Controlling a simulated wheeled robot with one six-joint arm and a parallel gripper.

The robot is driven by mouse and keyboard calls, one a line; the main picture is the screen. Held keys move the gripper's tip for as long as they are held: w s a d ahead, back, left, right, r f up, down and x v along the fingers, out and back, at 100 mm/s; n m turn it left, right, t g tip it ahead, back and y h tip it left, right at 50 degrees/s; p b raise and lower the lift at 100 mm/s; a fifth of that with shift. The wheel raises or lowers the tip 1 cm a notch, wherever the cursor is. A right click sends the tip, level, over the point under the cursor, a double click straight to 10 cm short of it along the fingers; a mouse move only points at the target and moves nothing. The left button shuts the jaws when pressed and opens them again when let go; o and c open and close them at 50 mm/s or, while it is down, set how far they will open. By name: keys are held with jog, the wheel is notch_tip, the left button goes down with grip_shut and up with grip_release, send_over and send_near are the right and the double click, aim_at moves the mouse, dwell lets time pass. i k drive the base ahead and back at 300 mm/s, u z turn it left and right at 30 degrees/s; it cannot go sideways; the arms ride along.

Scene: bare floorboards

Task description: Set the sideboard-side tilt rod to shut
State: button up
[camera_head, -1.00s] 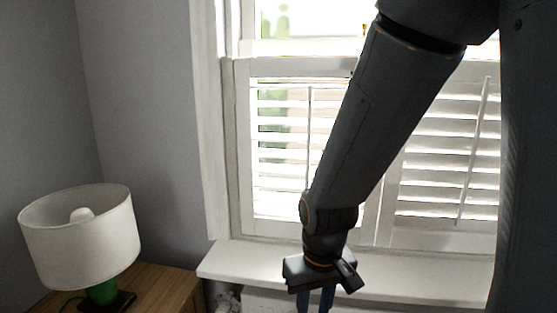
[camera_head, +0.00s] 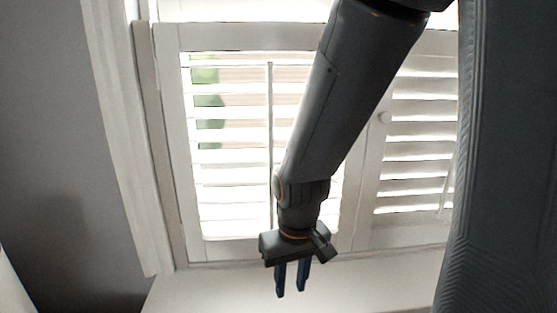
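The sideboard-side tilt rod (camera_head: 270,120) is a thin upright bar down the middle of the left shutter panel (camera_head: 172,150). The slats of that panel stand open, with bright light and some green showing between them. The rod's lower end is hidden behind my arm and gripper. My gripper (camera_head: 291,291) hangs in front of the panel's bottom rail and the sill, fingers pointing down. Its two blue fingers are apart with nothing between them. I cannot tell how far it is from the rod in depth.
The white sill (camera_head: 210,290) runs below the panels. A pale lampshade edge (camera_head: 12,290) shows at lower left.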

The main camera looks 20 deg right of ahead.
aim_at(270, 64)
jog(key=k, duration=1)
jog(key=z, duration=1.55)
jog(key=i, duration=1)
jog(key=u, duration=2.25)
